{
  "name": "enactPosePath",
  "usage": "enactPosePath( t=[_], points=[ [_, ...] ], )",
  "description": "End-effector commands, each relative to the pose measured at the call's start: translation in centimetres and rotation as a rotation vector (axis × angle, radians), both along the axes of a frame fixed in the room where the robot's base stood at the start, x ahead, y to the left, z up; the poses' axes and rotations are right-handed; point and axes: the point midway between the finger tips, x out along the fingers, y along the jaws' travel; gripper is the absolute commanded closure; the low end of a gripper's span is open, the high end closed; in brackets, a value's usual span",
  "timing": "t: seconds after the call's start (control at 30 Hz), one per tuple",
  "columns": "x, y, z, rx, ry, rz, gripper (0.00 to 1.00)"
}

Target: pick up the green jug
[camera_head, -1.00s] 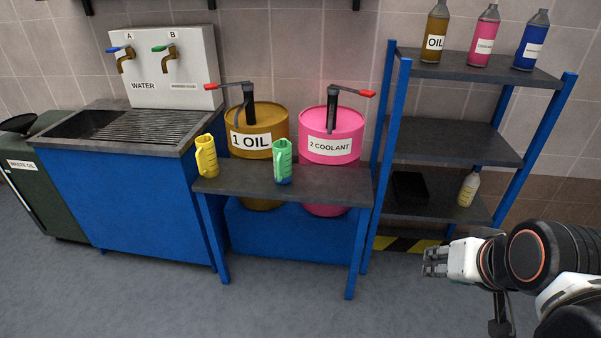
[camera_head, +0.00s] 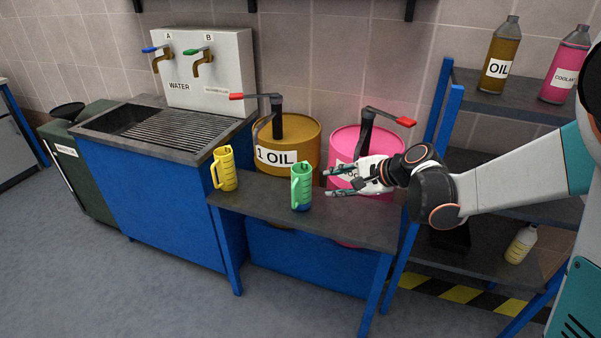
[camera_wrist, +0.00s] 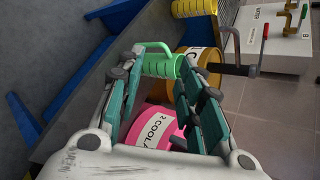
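The green jug (camera_head: 302,187) stands upright on the dark bench in front of the oil drum, with a blue lower part. My gripper (camera_head: 328,182) is just right of the jug in the head view, its fingers pointing left toward it. In the wrist view the gripper (camera_wrist: 160,65) has its two fingers spread apart, with the green jug (camera_wrist: 163,66) showing between and beyond the fingertips. Nothing is held. I cannot tell the exact gap between fingertips and jug.
A yellow jug (camera_head: 224,169) stands left on the same bench (camera_head: 345,218). Behind are the oil drum (camera_head: 292,145) and the pink coolant drum (camera_head: 345,146), partly hidden by my gripper. A sink (camera_head: 160,127) is left; a shelf rack (camera_head: 505,108) is right.

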Motion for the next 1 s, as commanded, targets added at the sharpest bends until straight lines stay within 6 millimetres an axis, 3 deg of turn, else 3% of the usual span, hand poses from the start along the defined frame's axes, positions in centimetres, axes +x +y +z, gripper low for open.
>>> enactPosePath(
  t=[0.03, 0.2, 0.5, 0.8, 1.0],
  points=[
    [1.4, 0.1, -1.0, 0.057, 0.024, -0.022, 0.66],
    [4.7, 0.7, -4.1, 0.264, 0.114, -0.088, 0.66],
    [8.3, 1.1, -10.7, 0.623, 0.288, -0.170, 0.66],
    [8.6, 0.8, -17.4, 0.940, 0.462, -0.201, 0.66],
    [7.9, 0.6, -19.6, 1.050, 0.528, -0.203, 0.66]
  ],
)
